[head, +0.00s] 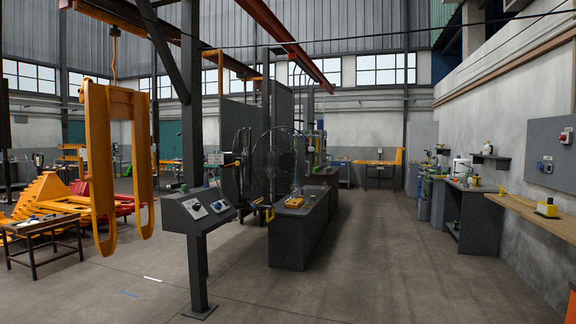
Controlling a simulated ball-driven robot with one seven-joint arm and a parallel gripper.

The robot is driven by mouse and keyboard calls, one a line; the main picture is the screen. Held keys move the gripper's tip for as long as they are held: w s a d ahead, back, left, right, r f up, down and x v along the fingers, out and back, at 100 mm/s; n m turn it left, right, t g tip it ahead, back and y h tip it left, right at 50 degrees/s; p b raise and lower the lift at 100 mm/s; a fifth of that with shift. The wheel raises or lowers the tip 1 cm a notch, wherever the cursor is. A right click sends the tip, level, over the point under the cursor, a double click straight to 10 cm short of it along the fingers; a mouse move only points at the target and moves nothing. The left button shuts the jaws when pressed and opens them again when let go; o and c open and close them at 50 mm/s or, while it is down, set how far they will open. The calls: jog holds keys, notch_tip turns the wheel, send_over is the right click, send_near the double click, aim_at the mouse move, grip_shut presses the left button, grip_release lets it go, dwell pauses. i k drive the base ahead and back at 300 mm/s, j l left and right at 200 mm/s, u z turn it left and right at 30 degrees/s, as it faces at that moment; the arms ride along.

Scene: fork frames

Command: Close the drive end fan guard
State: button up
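A round dark wire fan guard (282,152) shows near the middle of the head view, above and behind a grey control pedestal. A second dark round fan shape (235,160) stands just left of it, seen more edge-on, beside a grey post. The wire guard faces me more and looks swung out at an angle from that fan shape. At this distance I cannot tell its hinge or latch. My gripper is not in view.
The grey control pedestal (199,206) stands in front of the fan. A dark low bench (299,232) with an orange item on top stands right of it. An orange lifting frame (98,160) and a small table (43,238) are at left. The floor aisle (385,240) at right is clear.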

aim_at(287, 161)
jog(key=i, duration=4.6)
